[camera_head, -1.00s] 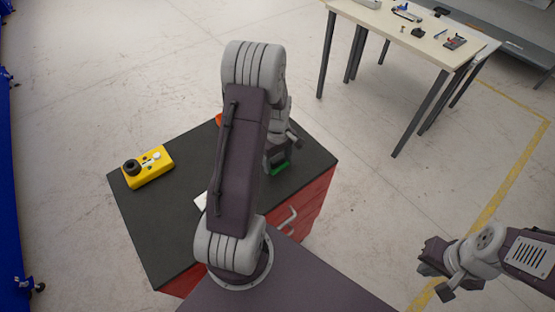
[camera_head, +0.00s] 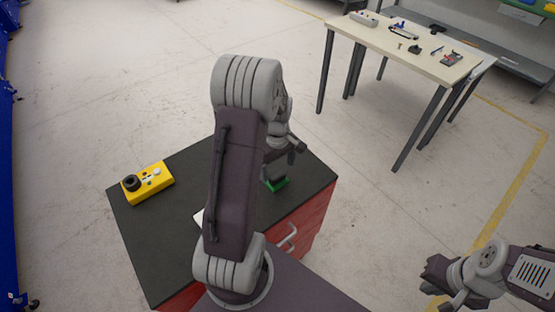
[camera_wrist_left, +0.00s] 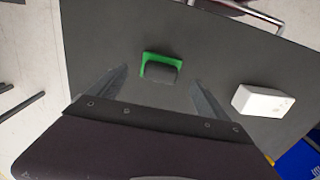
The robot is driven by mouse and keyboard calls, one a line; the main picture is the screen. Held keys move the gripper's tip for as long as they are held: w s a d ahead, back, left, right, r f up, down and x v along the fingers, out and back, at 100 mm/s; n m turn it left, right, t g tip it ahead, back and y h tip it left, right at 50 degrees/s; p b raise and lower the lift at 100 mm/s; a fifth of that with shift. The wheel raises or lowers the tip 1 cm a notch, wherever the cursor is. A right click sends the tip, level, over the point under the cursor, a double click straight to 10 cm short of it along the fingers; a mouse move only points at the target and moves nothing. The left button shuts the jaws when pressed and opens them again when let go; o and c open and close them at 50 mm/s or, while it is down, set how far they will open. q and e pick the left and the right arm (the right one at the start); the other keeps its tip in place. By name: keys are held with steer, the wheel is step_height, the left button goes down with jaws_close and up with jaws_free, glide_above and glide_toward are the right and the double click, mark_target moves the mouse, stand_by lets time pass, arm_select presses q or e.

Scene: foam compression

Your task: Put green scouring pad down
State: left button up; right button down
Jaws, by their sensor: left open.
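The green scouring pad (camera_head: 277,185) lies flat on the dark cabinet top (camera_head: 165,235), near its right edge. In the left wrist view the pad (camera_wrist_left: 147,58) has a dark grey block on it and sits between and beyond the fingertips, apart from both. My left gripper (camera_wrist_left: 158,90) is open and empty, with bare top visible between its fingers. In the head view my left gripper (camera_head: 284,158) is above the pad, partly hidden by my arm. My right gripper (camera_head: 440,284) is at the lower right, away from the cabinet; its jaw opening is unclear.
A yellow box with a black knob (camera_head: 148,183) stands on the cabinet's left side. A white box (camera_wrist_left: 262,101) is on the top too, mostly hidden by my arm in the head view. The red drawer front (camera_head: 300,240) has a handle. A table (camera_head: 400,50) with tools stands behind.

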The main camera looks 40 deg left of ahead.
mark_target(277, 175)
arm_select(q)
step_height(277, 175, up, 7)
steer(key=s+d+f+m, duration=0.1)
steer(key=s+d+m, duration=0.3)
steer(key=d+m, duration=0.3)
steer(key=s+d+f+m+t, duration=0.1)
steer(key=s+d+f+m, duration=0.1)
steer(key=s+d+m, duration=0.3)
steer(key=d+m, duration=0.2)
steer(key=shift+s+m, duration=0.25)
steer(key=shift+m, duration=0.05)
